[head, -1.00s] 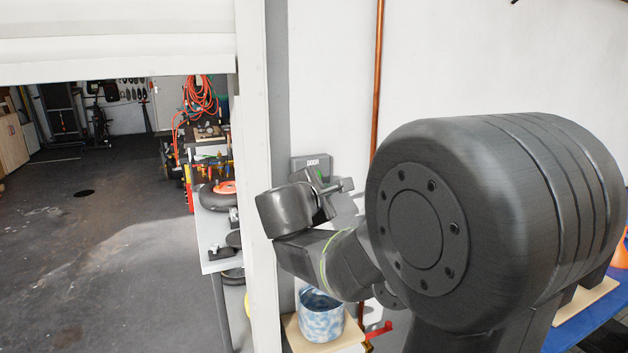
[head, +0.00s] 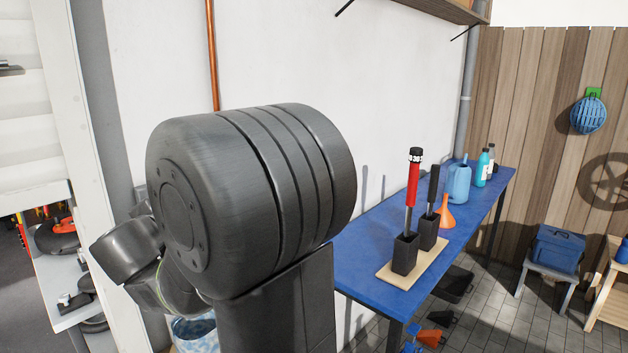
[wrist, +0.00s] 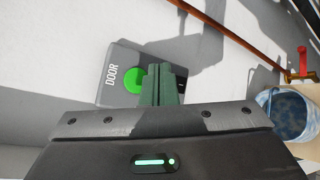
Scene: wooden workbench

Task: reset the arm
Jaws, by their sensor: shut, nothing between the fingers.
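My gripper (wrist: 167,82) is in the wrist view, its two fingers together and nothing between them. The fingertips are in front of a grey box marked DOOR (wrist: 112,72) on the white wall, just right of its round green button (wrist: 134,78). I cannot tell whether they touch it. In the head view my bent dark arm fills the left and centre, and its large joint housing hides the gripper's fingers and most of the wall box.
A blue-topped workbench (head: 385,240) runs along the wall at right, holding a wooden base with upright tools (head: 413,190), an orange funnel (head: 446,212) and a blue watering can (head: 459,183). A blue-and-white bucket (wrist: 285,112) is right of my gripper. A copper pipe (head: 212,60) runs up the wall.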

